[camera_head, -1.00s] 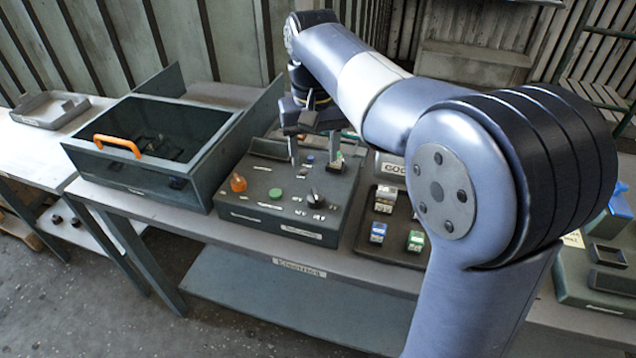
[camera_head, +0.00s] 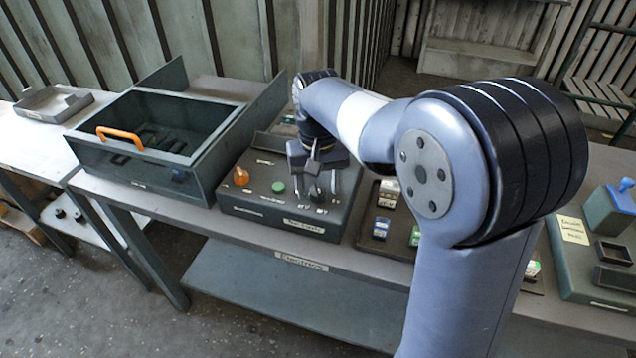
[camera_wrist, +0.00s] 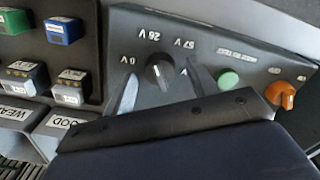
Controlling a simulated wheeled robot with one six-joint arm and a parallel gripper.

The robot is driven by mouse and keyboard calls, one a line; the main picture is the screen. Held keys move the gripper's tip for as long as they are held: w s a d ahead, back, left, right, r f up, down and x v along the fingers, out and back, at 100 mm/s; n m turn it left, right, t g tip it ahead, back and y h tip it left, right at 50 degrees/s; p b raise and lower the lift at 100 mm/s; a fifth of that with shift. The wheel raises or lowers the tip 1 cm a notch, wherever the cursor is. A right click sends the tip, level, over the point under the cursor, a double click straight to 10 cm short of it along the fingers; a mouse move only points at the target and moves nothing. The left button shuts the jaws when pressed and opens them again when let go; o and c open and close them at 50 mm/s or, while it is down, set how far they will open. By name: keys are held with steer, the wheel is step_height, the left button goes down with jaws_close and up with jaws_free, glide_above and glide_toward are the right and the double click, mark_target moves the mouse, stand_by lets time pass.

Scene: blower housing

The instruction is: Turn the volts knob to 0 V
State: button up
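The volts knob (camera_wrist: 160,73) is a dark round knob on the grey control box (camera_head: 247,209). In the wrist view the labels around it read 0 V, 26 V and one that looks like 57 V. I cannot tell surely where its pointer stands. My gripper (camera_wrist: 163,88) is open, with one finger on each side of the knob and gaps between. In the head view my gripper (camera_head: 321,187) hangs low over the box, and its fingers partly cover the knob.
A green button (camera_wrist: 229,80) and an orange knob (camera_wrist: 281,94) sit on the same box. A dark bin with an orange handle (camera_head: 120,136) stands to the left in the head view. A tray with small coloured blocks (camera_head: 381,228) lies to the right.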

steer(key=c, duration=0.9)
steer(key=shift+c, duration=0.2)
steer(key=shift+r+n+p, duration=0.1)
steer(key=shift+n+p, duration=0.2)
steer(key=shift+n, duration=0.1)
steer(key=shift+n+p, duration=0.6)
steer(key=shift+n, duration=0.4)
steer(key=n+p, duration=0.1)
steer(key=n, duration=0.1)
steer(key=shift+n, duration=0.4)
steer(key=n+p, duration=0.2)
steer(key=n, duration=0.4)
steer(key=shift+n, duration=0.3)
steer(key=o, duration=1)
steer(key=shift+c, duration=0.2)
